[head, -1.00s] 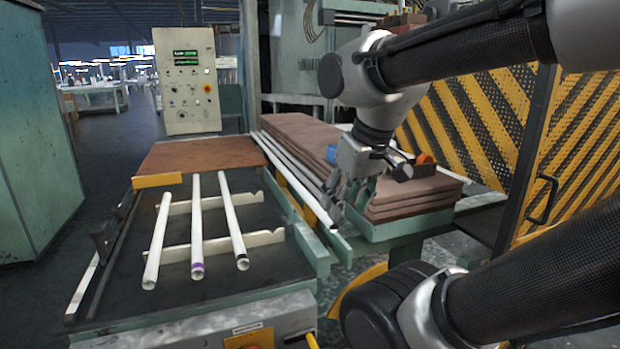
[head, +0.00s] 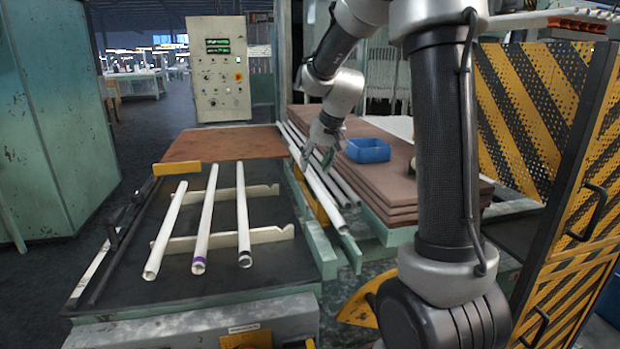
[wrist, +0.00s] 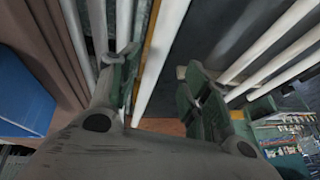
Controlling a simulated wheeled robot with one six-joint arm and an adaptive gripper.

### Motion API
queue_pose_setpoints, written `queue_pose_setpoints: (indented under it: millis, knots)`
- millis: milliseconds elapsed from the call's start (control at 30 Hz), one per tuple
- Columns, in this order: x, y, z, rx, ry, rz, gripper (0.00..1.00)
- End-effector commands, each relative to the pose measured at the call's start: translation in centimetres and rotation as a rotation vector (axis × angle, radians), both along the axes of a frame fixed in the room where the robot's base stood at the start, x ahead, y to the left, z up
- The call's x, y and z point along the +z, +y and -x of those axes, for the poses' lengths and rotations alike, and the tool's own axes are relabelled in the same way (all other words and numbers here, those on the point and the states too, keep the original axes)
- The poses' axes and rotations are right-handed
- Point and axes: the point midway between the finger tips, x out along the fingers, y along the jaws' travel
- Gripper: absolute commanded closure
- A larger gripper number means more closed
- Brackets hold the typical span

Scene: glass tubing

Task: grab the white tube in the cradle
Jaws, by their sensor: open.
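Several long white tubes (head: 316,184) lie side by side in a green-edged trough next to stacked brown boards. My gripper (head: 317,158) is open above these tubes, pointing down. In the wrist view one white tube (wrist: 161,58) runs lengthwise between the open fingers (wrist: 163,90), and I see no grip on it. Three more white tubes lie on two white notched rails (head: 270,237) on the dark bed: a plain left one (head: 165,230), a middle one (head: 205,220) with a purple band, and a right one (head: 243,215) with a dark band near its end.
The brown board stack (head: 395,182) stands right of the trough, with a blue bin (head: 367,150) on top close to my gripper. A brown panel (head: 228,143) covers the bed's far end. A control box (head: 220,70) stands behind. A yellow-black striped guard (head: 545,110) is at right.

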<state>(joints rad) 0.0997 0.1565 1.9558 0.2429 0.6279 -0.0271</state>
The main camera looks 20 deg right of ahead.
Motion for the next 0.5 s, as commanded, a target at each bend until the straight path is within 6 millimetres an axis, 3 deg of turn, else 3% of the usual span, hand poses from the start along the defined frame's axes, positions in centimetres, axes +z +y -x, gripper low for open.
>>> queue_pose_setpoints:
  millis: [300,500]
  knots:
    - [-4.2,-0.2,-1.8,0.002,0.003,0.000,0.52]
    - [-4.6,-0.1,-2.0,0.002,0.000,0.001,0.52]
